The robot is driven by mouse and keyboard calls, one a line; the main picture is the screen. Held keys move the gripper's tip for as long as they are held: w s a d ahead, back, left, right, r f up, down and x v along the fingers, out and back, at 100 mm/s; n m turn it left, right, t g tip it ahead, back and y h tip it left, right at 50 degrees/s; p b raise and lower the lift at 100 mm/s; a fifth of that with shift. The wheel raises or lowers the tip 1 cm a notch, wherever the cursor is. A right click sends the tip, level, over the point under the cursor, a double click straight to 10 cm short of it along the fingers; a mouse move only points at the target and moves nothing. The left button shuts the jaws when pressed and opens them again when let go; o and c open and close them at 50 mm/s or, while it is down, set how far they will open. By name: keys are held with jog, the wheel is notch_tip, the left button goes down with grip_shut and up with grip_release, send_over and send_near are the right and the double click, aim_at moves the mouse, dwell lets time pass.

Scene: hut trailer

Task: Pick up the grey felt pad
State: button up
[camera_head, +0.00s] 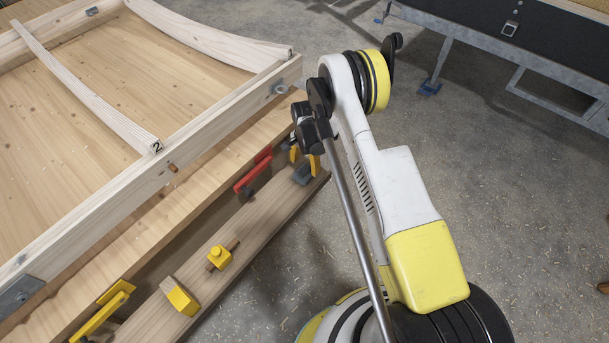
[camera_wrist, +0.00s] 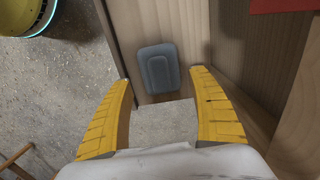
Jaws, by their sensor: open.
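The grey felt pad (camera_wrist: 158,68) is a dark grey rounded rectangle with a raised or recessed middle. It lies on a wooden plank near the plank's end. It shows small and partly hidden in the head view (camera_head: 302,175), just under my gripper (camera_head: 304,159). In the wrist view, my gripper (camera_wrist: 160,77) has its two yellow fingers spread wide, one to each side of the pad's near end. Nothing is between the fingers in their grasp. I cannot tell the exact height of the fingertips above the plank.
The plank (camera_head: 226,262) also carries a yellow block (camera_head: 180,297) and a yellow knobbed piece (camera_head: 219,256). A red clamp piece (camera_head: 253,174) is left of my gripper. A wooden frame (camera_head: 225,112) lies on the bench above. Floor is open to the right.

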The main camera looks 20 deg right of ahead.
aim_at(305, 168)
notch_tip(305, 168, down, 5)
jog(key=b, duration=0.3)
jog(key=shift+f, duration=0.15)
jog(key=c, duration=0.9)
jog(key=shift+c, duration=0.2)
jog(key=shift+r, duration=0.25)
notch_tip(305, 168, up, 5)
jog(key=p, duration=0.3)
jog(key=shift+f, duration=0.2)
jog(key=s+d+r+p, duration=0.4)
jog(key=s+d+r, duration=0.2)
jog(key=d, duration=0.3)
jog(key=shift+s+d, duration=0.25)
jog(key=shift+d, duration=0.1)
